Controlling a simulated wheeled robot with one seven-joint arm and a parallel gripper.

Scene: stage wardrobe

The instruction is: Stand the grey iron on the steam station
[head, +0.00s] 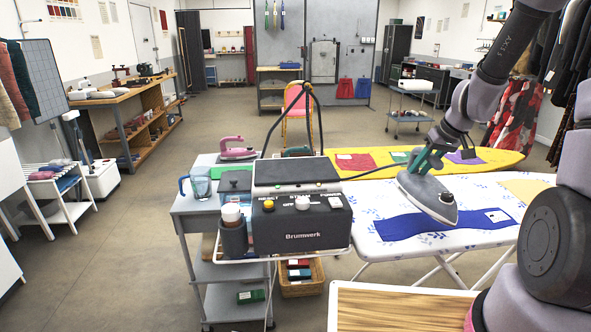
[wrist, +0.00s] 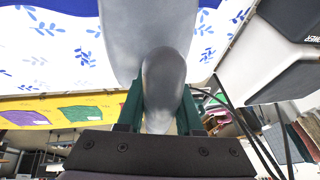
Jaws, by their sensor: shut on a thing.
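The grey iron (head: 427,198) is held tilted over the blue cloth (head: 445,224) on the white ironing board; whether it touches the cloth is unclear. My gripper (head: 430,160) has green fingers and is shut on the iron's handle. In the wrist view the iron (wrist: 163,75) fills the middle, between the fingers of my gripper (wrist: 160,108). The steam station (head: 300,215) is a dark box marked Brumwerk, left of the iron on a grey cart. Its sloped top plate (head: 296,171) is bare. Part of it shows at the upper right of the wrist view (wrist: 292,78).
A pink iron (head: 237,149) and a glass jug (head: 200,184) stand on the cart (head: 190,203). A cup holder (head: 233,238) is at the station's front left. A thin stand (head: 312,115) rises behind the station. A yellow board (head: 370,172) lies behind the white board (head: 390,194).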

